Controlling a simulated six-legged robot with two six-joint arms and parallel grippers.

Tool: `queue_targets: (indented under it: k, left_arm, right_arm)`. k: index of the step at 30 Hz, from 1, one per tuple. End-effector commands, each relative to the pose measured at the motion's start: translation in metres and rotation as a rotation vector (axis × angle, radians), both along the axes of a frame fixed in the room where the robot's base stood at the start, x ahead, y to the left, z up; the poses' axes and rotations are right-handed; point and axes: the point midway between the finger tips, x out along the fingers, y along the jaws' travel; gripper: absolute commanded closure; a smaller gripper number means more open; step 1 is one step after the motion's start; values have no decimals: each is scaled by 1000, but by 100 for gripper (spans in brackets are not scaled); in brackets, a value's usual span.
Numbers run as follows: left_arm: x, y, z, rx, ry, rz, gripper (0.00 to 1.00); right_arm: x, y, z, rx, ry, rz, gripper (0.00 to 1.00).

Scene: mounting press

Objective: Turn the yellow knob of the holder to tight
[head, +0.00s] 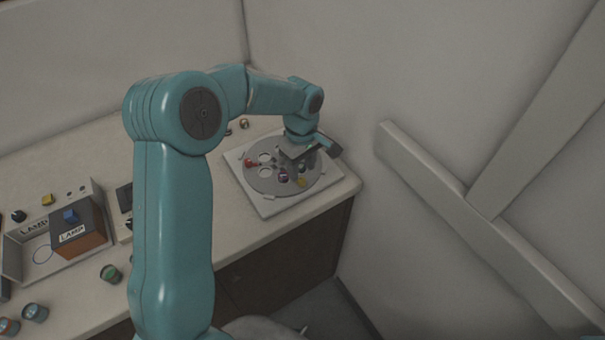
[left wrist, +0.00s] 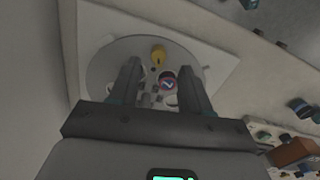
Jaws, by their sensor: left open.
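The holder is a round grey disc (head: 262,183) on a white square plate (head: 268,210) at the counter's right end. Its yellow knob (head: 301,182) sits near the disc's front edge. My left gripper (head: 298,168) is above the disc, pointing down, open. In the left wrist view its fingers (left wrist: 162,70) are spread, with a round piece with a red, white and blue top (left wrist: 168,79) showing between them. Any mark for tight is too small to read. My right gripper is not in view.
A red part (head: 251,162) and round holes are on the disc's left side. The wall stands close on the right. A box labelled LAMP (head: 80,232), a green knob-like piece (head: 111,273) and small cylinders (head: 35,312) are on the counter at left.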

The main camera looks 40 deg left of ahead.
Motion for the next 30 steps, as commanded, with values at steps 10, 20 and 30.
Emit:
queue_targets:
  k: [10, 20, 30]
  left_arm:
    - [3, 1, -44, 0, 1, 0, 53]
    - [4, 0, -46, 1, 0, 0, 66]
    - [4, 0, -50, 1, -1, -55, 100]
  right_arm:
    - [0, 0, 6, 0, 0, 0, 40]
    - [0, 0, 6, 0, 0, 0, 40]
    - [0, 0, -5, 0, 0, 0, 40]
